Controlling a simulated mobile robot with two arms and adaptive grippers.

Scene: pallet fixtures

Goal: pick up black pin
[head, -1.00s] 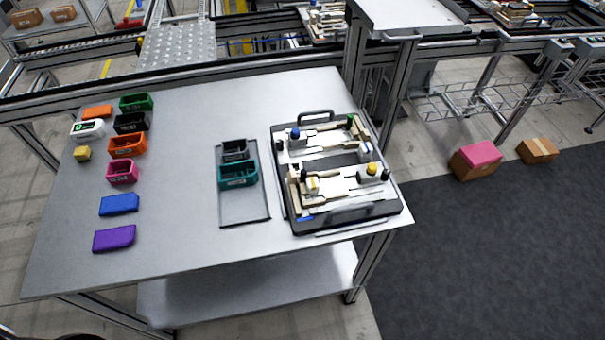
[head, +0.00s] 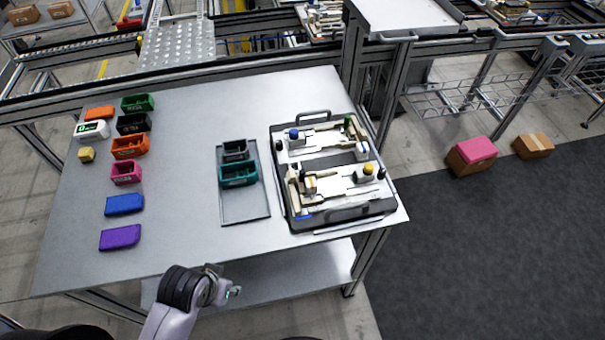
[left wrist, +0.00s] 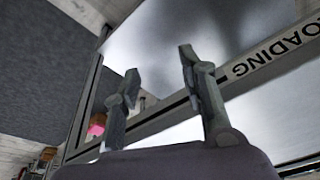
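A fixture case (head: 345,216) with cream and grey parts lies at the right of the table. A small black knob-like piece (head: 381,172) stands at its right side, beside a yellow-topped piece (head: 367,172). Another small dark piece (head: 279,146) is at its left edge. They are too small to tell which is the black pin. My left gripper (head: 226,284) is at the table's front edge, left of and well short of the case. In the left wrist view its two fingers (left wrist: 158,64) are apart with nothing between them. My right gripper is not in view.
A grey tray (head: 245,207) holding a dark grey bin (head: 235,149) and a teal bin (head: 238,174) lies left of the case. Coloured bins and blocks line the table's left side, including a black bin (head: 133,123). The table (head: 185,185) is clear between.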

